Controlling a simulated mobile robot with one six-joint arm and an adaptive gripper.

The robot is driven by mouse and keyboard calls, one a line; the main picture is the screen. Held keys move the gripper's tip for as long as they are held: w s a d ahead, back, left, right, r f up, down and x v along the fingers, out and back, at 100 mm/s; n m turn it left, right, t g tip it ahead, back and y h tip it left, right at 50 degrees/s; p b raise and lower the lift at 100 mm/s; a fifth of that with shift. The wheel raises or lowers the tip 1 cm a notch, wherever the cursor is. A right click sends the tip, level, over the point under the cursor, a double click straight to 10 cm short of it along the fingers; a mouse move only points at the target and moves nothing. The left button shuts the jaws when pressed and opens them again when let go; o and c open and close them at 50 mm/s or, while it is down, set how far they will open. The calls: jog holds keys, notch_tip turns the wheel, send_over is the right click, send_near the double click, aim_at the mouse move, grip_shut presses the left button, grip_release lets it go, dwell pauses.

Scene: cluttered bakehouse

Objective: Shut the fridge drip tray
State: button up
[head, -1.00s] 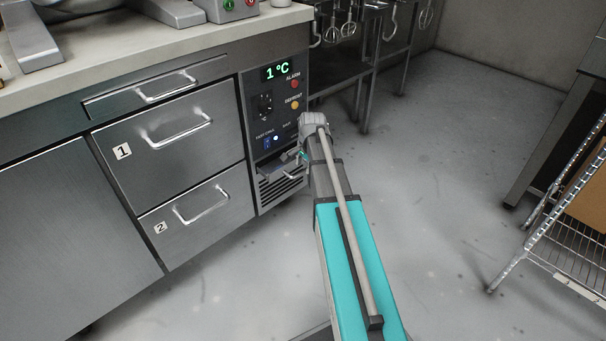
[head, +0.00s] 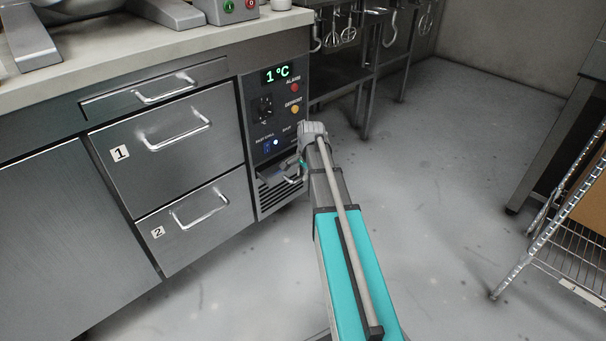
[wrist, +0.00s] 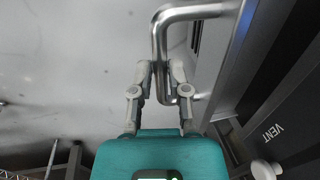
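The fridge drip tray (head: 276,174) is a small dark drawer below the control panel, above the vent slats. It stands out a little from the front and has a bright U-shaped handle (head: 295,179). In the wrist view the handle (wrist: 190,12) is a bent metal bar close to the camera. My gripper (wrist: 160,70) has its grey fingers on either side of the handle's long bar, drawn in close on it. In the head view my arm mostly hides the gripper, and only a teal bit shows at the tray.
The control panel (head: 276,105) reads 1 °C above the tray. Drawers 1 (head: 180,150) and 2 (head: 200,215) are shut to its left. A wire rack (head: 560,250) stands at the right. The floor between is clear.

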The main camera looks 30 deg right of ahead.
grip_shut()
jog(key=w, duration=0.2)
jog(key=w+a, duration=0.1)
jog(key=w, duration=0.1)
jog(key=w+a, duration=0.1)
jog(key=w, duration=0.2)
jog(key=o, duration=0.6)
grip_release()
jog(key=shift+o, duration=0.2)
jog(key=shift+s, duration=0.15)
